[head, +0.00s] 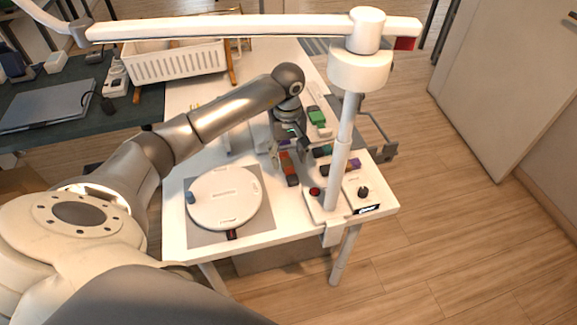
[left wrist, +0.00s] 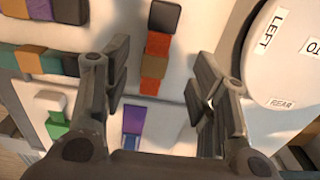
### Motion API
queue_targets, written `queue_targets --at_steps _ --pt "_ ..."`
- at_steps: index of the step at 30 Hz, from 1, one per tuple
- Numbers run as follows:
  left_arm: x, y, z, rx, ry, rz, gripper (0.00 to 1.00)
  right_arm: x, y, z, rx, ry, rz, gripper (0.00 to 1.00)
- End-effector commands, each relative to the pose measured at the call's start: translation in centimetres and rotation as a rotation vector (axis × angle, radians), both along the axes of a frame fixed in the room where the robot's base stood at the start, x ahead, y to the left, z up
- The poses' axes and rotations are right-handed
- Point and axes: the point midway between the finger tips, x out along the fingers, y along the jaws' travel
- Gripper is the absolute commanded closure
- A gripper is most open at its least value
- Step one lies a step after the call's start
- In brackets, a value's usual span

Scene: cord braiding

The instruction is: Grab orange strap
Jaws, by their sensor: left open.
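The orange strap (left wrist: 158,48) lies in the left wrist view, with a dark end block and a brown band in its length. It runs down between the spread fingers of my left gripper (left wrist: 160,78). The fingers stand on either side of it, with clear gaps. I cannot tell how high they are above it. In the head view the orange strap (head: 284,163) shows partly beneath my left gripper (head: 290,142), which hides some of it. My left gripper is open and holds nothing. My right gripper is in neither view.
A purple strap (left wrist: 134,119) lies close by in the left wrist view, and a green piece (left wrist: 55,126) lies to its left. A round white disc (head: 225,198) rests on the table's left. A white lamp post (head: 342,150) stands at the right. A white basket (head: 175,65) sits behind.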

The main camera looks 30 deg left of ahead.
Motion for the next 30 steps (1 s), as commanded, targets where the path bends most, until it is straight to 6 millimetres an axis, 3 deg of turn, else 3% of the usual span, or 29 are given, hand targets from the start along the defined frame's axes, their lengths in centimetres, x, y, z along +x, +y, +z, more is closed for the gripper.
queue_targets --at_steps 10,19,30 --pt "0.0 -0.3 -4.5 -0.002 0.003 0.001 0.46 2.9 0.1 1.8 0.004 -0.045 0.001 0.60" --pt "0.1 -0.2 -5.1 0.000 -0.001 0.000 0.46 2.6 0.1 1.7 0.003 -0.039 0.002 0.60" --pt "0.0 -0.2 -5.1 0.001 -0.001 0.000 0.93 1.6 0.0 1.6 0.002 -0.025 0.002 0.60"
